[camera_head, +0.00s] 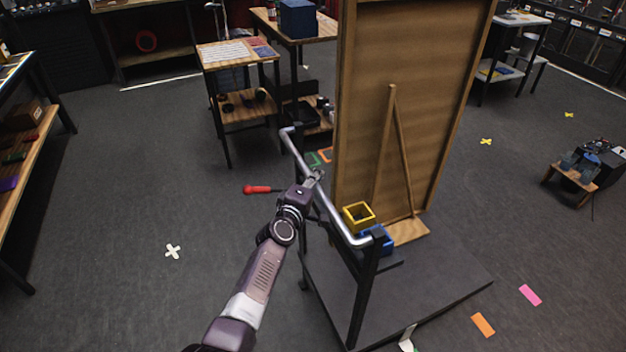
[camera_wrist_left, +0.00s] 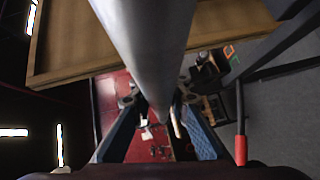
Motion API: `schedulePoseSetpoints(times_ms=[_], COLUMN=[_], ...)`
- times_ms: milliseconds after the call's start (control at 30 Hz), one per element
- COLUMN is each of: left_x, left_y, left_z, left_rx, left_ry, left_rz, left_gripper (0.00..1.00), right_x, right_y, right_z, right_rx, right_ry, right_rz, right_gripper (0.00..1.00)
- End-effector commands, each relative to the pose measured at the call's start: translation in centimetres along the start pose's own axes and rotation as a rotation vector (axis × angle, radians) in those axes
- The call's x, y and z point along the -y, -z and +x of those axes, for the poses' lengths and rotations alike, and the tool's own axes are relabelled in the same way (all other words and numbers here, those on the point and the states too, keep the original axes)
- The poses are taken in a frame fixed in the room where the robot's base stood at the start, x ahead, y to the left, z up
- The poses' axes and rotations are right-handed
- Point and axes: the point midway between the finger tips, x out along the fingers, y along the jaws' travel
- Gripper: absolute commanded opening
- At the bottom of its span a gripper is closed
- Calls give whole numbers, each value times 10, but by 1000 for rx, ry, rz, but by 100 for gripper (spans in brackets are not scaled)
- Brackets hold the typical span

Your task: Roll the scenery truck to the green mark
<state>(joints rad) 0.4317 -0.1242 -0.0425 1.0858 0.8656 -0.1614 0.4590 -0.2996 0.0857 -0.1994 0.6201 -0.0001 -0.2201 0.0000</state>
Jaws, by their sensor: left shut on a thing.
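The scenery truck is a dark wheeled platform (camera_head: 430,290) carrying a tall wooden flat (camera_head: 410,60) with a diagonal brace. Its grey push bar (camera_head: 340,222) runs along the near left side on dark posts. My left gripper (camera_head: 313,181) is shut on this bar. In the left wrist view the bar (camera_wrist_left: 150,40) passes between the blue-grey fingers (camera_wrist_left: 160,112). A red-handled lever (camera_head: 258,189) sticks out left of the truck; it also shows in the left wrist view (camera_wrist_left: 240,150). A small green mark (camera_head: 312,159) lies on the floor behind the bar, partly hidden. My right gripper is out of view.
A yellow box (camera_head: 358,216) and a blue box (camera_head: 378,238) sit on the truck. Orange (camera_head: 483,324) and pink (camera_head: 530,295) marks lie to its right. A wooden side table (camera_head: 237,55) stands behind. Floor on the left around a white cross (camera_head: 173,251) is clear.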

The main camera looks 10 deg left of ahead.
Motion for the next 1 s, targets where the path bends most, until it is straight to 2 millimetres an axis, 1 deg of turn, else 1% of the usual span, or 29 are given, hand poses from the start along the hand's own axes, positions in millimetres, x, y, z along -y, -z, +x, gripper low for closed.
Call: schedulePoseSetpoints(times_ms=[33, 333, 367, 533, 567, 733, 833, 1000], left_x=[-4, -3, -3, -2, -2, 0, 0, 1], left_y=[2, 3, 3, 2, 2, 2, 2, 2], left_z=[0, 0, 0, 0, 0, 0, 0, 0], left_rx=[-4, -7, -7, -6, -6, -4, -4, -3], left_ry=[-6, -6, -6, -4, -3, -1, 0, 1], left_rz=[1, 1, 1, 1, 1, 1, 0, 0], left_gripper=[0, 0, 14, 33, 34, 34, 34, 34], right_x=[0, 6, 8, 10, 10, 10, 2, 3], right_y=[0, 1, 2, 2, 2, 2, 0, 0], right_z=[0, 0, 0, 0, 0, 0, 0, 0], right_rx=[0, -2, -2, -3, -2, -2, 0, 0], right_ry=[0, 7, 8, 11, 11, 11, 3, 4], right_rz=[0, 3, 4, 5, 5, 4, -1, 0], right_gripper=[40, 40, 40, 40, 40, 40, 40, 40])
